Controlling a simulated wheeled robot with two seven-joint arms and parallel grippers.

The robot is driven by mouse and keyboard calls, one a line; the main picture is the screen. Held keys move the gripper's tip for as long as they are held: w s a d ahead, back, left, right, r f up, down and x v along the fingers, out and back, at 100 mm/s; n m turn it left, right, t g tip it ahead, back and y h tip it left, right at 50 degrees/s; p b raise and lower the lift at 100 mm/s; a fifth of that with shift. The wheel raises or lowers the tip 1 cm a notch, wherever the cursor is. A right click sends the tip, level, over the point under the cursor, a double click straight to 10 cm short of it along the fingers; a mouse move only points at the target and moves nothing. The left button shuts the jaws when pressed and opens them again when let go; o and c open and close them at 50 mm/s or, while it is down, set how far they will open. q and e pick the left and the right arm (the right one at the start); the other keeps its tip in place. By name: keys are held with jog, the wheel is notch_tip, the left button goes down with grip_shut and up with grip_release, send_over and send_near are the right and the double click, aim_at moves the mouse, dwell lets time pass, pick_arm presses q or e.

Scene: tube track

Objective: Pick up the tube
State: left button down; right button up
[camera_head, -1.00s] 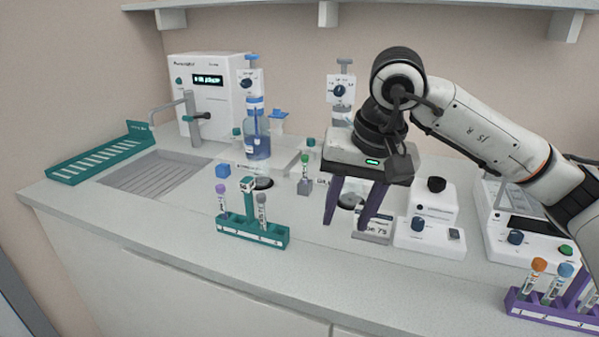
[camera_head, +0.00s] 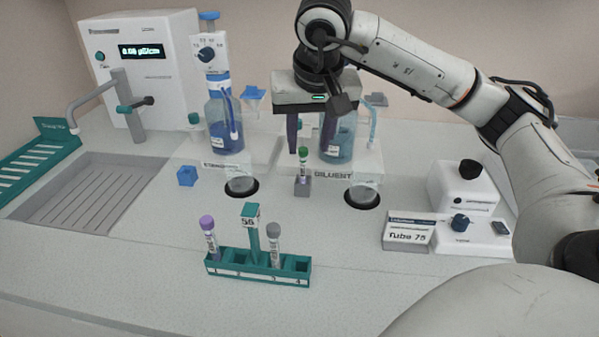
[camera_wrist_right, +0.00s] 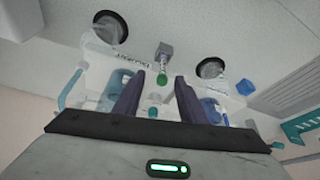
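A teal rack (camera_head: 230,268) at the front holds a purple-capped tube (camera_head: 209,238) and a grey-capped tube (camera_head: 274,246). My left gripper is not in view.
Two bottle stations, with a blue bottle (camera_head: 224,125) and a diluent bottle (camera_head: 338,140), stand behind the holder. A blue cube (camera_head: 187,176) and sink (camera_head: 95,190) are left.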

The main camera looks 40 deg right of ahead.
aim_at(304, 150)
jog(key=x, duration=0.3)
jog(key=w+x, duration=0.1)
jog(key=x, duration=0.2)
jog(key=shift+d+r, duration=0.1)
jog(key=shift+r, duration=0.1)
jog(key=c, duration=0.9)
